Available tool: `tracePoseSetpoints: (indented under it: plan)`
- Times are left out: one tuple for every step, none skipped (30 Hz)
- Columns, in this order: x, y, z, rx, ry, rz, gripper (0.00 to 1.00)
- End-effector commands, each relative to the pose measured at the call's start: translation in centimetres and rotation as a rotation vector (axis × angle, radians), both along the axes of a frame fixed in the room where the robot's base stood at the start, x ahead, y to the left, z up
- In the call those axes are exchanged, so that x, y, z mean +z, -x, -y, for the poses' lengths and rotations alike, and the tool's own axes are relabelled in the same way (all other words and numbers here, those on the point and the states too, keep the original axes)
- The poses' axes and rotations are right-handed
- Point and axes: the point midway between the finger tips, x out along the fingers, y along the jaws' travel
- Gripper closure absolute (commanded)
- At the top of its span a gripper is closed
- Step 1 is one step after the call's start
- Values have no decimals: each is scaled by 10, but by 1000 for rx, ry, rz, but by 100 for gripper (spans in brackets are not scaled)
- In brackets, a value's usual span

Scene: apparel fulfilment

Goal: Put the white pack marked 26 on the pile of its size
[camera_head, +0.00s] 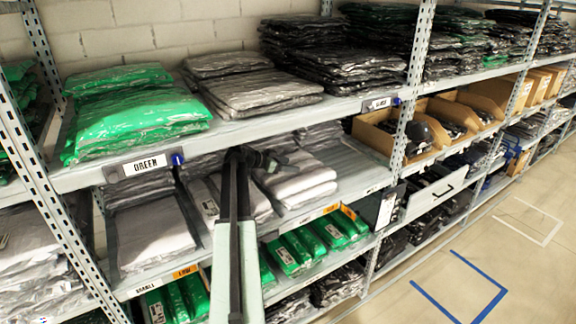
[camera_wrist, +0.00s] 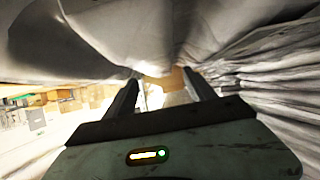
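Several white packs lie on the middle shelf in the head view: a stack (camera_head: 300,182) right of my arm, a pack with a label (camera_head: 212,207) left of it, and a pile (camera_head: 150,236) further left. No number 26 is readable, so I cannot tell which pack is marked so. My gripper (camera_head: 270,162) is at the back of the stack's left side, partly hidden by its own dark links. In the wrist view my gripper (camera_wrist: 163,84) has its fingers apart, with white wrapped material (camera_wrist: 175,35) close above and around them. Nothing is visibly clamped.
The upper shelf with green packs (camera_head: 135,110) and grey packs (camera_head: 250,88) hangs just above my arm. Shelf edges and an upright (camera_head: 400,130) bound the bay. The floor (camera_head: 450,280) at right is clear, with blue tape marks.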

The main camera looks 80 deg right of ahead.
Motion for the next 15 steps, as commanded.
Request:
tracePoseSetpoints:
  plan:
    - [0, 0, 0, 0, 0, 0, 37]
    - [0, 0, 0, 0, 0, 0, 37]
    - [0, 0, 0, 0, 0, 0, 37]
    - [0, 0, 0, 0, 0, 0, 37]
    - [0, 0, 0, 0, 0, 0, 37]
    - [1, 0, 0, 0, 0, 0, 37]
    - [3, 0, 0, 1, 0, 0, 37]
    - [6, 0, 0, 1, 0, 0, 37]
    - [11, -1, 0, 1, 0, 0, 37]
    - [16, -1, 0, 1, 0, 0, 37]
    - [21, -1, -1, 1, 0, 0, 37]
    - [23, -9, -9, 3, -1, -1, 37]
    - [27, -14, -14, 3, -1, -1, 37]
    - [31, -19, -19, 4, -1, -1, 37]
    - [36, -27, -26, 5, -1, -1, 37]
